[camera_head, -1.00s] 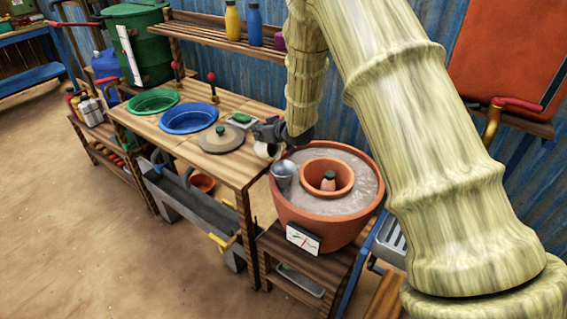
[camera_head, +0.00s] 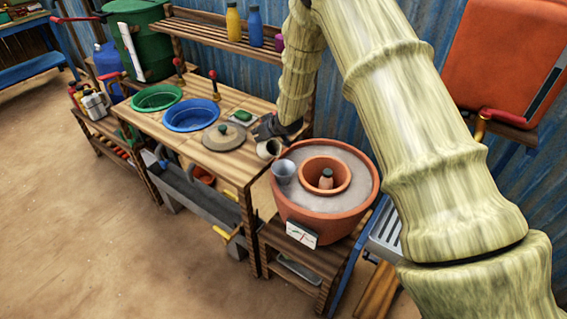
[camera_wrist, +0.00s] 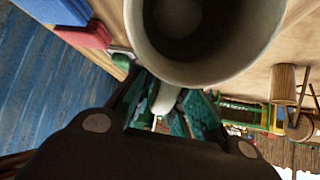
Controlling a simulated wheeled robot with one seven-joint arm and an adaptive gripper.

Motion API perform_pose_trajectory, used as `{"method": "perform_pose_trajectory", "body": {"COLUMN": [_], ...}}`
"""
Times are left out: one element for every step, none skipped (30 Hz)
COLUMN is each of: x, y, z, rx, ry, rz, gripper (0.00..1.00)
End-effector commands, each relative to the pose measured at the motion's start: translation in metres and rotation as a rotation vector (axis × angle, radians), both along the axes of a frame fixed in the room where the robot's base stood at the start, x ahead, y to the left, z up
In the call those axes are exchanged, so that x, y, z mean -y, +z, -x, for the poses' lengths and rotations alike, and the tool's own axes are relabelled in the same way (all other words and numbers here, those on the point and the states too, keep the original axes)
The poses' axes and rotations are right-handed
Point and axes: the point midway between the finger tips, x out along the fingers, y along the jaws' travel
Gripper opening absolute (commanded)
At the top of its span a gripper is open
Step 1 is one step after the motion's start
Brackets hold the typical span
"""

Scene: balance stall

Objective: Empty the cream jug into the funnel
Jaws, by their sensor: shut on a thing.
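The cream jug (camera_head: 268,150) is in my gripper (camera_head: 264,131), just up and left of the grey funnel (camera_head: 284,174). The funnel sits at the left rim of a big terracotta pot (camera_head: 327,222). In the wrist view my gripper (camera_wrist: 165,120) is shut on the handle of the jug (camera_wrist: 215,77), and the jug's round mouth faces the camera. Its inside is dark at the bottom, and I cannot tell whether anything is left in it. No stream shows between jug and funnel. The funnel is not visible in the wrist view.
A smaller terracotta ring (camera_head: 343,186) with a little stopper-like piece (camera_head: 326,179) stands inside the pot. A dial gauge (camera_head: 301,233) is on its front. A round lid (camera_head: 224,137) and blue basin (camera_head: 191,115) occupy the bench to the left.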

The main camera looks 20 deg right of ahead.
Motion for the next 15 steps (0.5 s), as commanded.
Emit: {"method": "perform_pose_trajectory", "body": {"x": [0.0, 0.0, 0.0, 0.0, 0.0, 0.0, -0.001, -0.001, -0.001, -0.002, -0.001, -0.001, -0.001, -0.001, -0.002], "y": [0.004, 0.004, 0.005, 0.004, 0.003, 0.001, 0.0, 0.0, -0.001, -0.001, -0.002, -0.003, -0.004, -0.005, -0.006], "z": [0.0, -0.001, -0.001, -0.002, -0.002, -0.003, -0.003, -0.003, -0.004, -0.004, -0.005, -0.005, -0.005, -0.006, -0.006], "rx": [-0.009, -0.014, -0.022, -0.029, -0.035, -0.045, -0.051, -0.057, -0.066, -0.072, -0.077, -0.087, -0.094, -0.099, -0.107], "ry": [-0.001, -0.001, -0.001, -0.001, -0.001, 0.0, 0.0, 0.0, -0.001, -0.001, -0.001, -0.001, -0.002, -0.002, -0.003], "rz": [0.003, 0.005, 0.009, 0.011, 0.013, 0.018, 0.02, 0.021, 0.026, 0.028, 0.03, 0.035, 0.038, 0.038, 0.041], "gripper": [0.0, 0.0, 0.0, 0.0, 0.0, 0.0, 0.0, 0.0, 0.0, 0.0, 0.0, 0.0, 0.0, 0.0, 0.0]}}
